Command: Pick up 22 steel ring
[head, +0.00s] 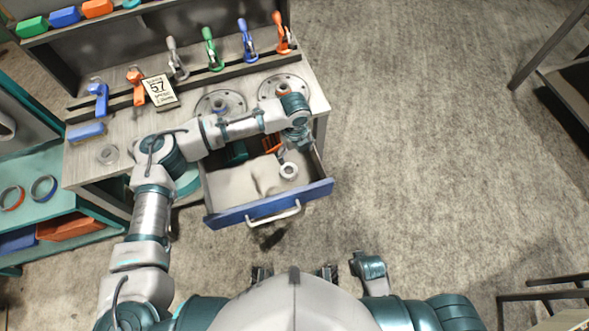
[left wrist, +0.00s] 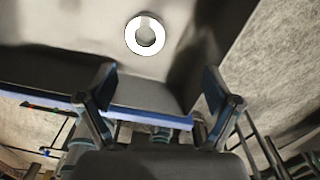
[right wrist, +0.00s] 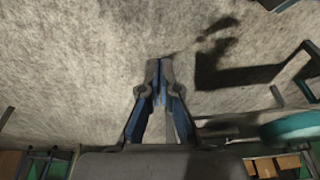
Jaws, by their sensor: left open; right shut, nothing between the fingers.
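A pale steel ring (head: 289,171) lies in the open drawer, toward its right side. In the left wrist view the ring (left wrist: 145,50) shows bright white, ahead of the fingers and above them in the picture. My left gripper (head: 293,143) hangs over the drawer close to the ring, partly hidden by its own wrist. In the left wrist view its fingers (left wrist: 158,92) are spread, with nothing between them. My right gripper (right wrist: 159,66) is shut and empty over bare floor. The number 22 cannot be read on the ring.
The blue-fronted drawer (head: 270,204) is pulled out of the workbench (head: 88,161). An orange item (head: 271,144) lies near the drawer's back. Flanged discs, clamps and a card (head: 159,90) reading 57 are on the bench. A teal shelf (head: 75,236) stands left.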

